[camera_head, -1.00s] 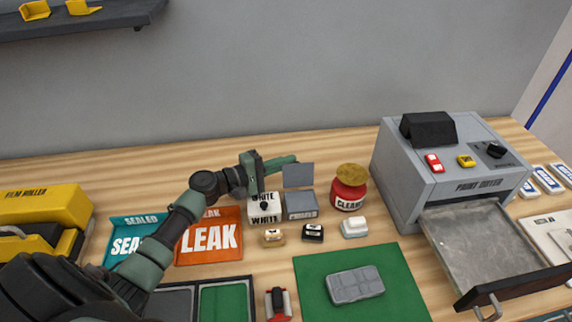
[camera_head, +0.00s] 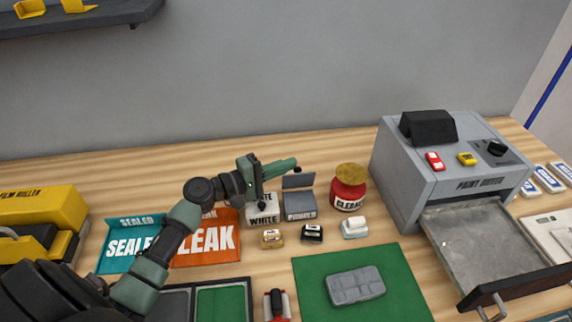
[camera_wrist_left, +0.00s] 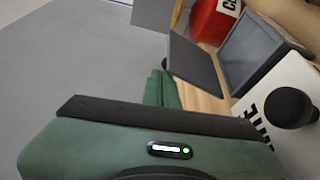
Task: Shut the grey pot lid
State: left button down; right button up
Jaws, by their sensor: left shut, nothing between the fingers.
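The grey pot (camera_head: 300,207) stands on the bench between the white pot and the red CLEAR pot. Its grey lid (camera_head: 298,181) is raised at the back edge, tilted and not closed down. In the left wrist view the lid (camera_wrist_left: 195,65) stands up beside the dark pot (camera_wrist_left: 252,48). My left gripper (camera_head: 290,165) is shut and empty, its fingers pointing right at the height of the lid's top edge. In the wrist view its green fingers (camera_wrist_left: 160,90) are close to the lid; I cannot tell whether they touch. My right gripper is not in view.
The white pot (camera_head: 263,215) with a black knob stands just left, under my gripper. The red CLEAR pot (camera_head: 348,194) is just right. Small blocks (camera_head: 312,234) lie in front. The paint dryer (camera_head: 440,165) with its open drawer stands further right.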

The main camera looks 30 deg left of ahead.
pick_arm(q)
jog(key=shift+s+a, duration=0.1)
dwell(0.3)
jog(key=b+v, duration=0.1)
jog(key=v, duration=0.5)
jog(key=shift+s+f+b, duration=0.1)
jog(key=shift+s+b, duration=0.05)
jog(key=shift+b, duration=0.25)
jog(key=shift+s+a, duration=0.35)
jog(key=shift+s, duration=0.2)
